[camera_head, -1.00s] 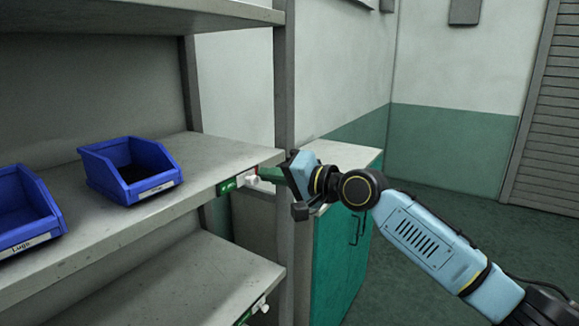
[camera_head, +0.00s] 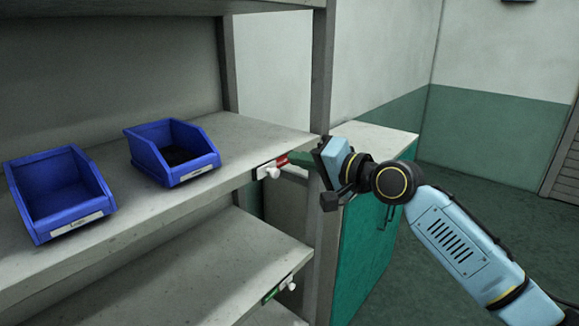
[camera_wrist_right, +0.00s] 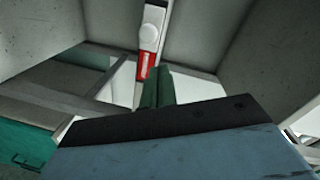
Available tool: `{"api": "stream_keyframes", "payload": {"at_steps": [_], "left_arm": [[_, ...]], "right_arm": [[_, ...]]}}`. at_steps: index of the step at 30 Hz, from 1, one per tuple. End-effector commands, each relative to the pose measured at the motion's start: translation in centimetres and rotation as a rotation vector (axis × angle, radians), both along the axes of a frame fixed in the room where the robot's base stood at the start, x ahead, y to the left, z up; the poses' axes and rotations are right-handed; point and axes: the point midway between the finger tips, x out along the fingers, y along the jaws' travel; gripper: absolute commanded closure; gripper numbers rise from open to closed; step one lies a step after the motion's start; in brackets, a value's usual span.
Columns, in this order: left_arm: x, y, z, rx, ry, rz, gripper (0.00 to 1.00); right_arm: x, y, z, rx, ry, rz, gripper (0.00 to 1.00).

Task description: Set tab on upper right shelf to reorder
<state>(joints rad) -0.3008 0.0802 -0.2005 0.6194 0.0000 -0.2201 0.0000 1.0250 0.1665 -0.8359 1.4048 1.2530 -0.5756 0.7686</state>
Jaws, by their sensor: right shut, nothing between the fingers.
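The tab (camera_head: 268,171) on the front edge of the upper shelf (camera_head: 225,180) is a white slider with a round knob. It sits at the left of its strip, and a red patch (camera_head: 282,160) shows to its right; no green shows there. The tab also shows in the right wrist view (camera_wrist_right: 151,28), with the red patch (camera_wrist_right: 147,66) at its near end. My right gripper (camera_head: 297,160) is shut and empty, its green fingers at the red end, right of the knob. They show in the right wrist view (camera_wrist_right: 157,82); contact is unclear. My left gripper is out of view.
Two blue bins (camera_head: 62,195) (camera_head: 172,152) stand on the upper shelf. The lower shelf has its own tab (camera_head: 289,284) with green (camera_head: 270,296) at left. A grey post (camera_head: 321,80) and a teal cabinet (camera_head: 365,245) stand close to my right gripper.

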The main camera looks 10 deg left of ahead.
Motion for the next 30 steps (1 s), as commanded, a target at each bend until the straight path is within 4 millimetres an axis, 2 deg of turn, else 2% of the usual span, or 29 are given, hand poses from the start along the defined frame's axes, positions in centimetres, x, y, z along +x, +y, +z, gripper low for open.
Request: {"api": "stream_keyframes", "payload": {"at_steps": [1, 2, 10, 15, 21, 30], "left_arm": [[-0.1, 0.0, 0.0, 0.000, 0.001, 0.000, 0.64], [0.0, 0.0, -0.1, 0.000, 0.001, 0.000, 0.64], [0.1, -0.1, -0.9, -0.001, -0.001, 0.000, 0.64], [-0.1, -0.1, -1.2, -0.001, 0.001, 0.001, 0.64], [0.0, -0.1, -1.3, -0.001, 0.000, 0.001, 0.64], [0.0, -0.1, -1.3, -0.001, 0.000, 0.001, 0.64]], "right_arm": [[0.8, -1.2, 0.7, 0.003, -0.002, -0.011, 1.00], [0.7, -1.8, 0.7, 0.001, -0.002, -0.011, 1.00], [-2.2, -6.7, 1.1, 0.000, -0.002, -0.011, 1.00], [-3.5, -8.9, 1.4, 0.001, -0.001, -0.010, 1.00], [-4.1, -9.9, 1.7, 0.001, -0.002, -0.008, 1.00], [-4.1, -9.9, 1.7, 0.001, -0.002, -0.009, 1.00]]}}
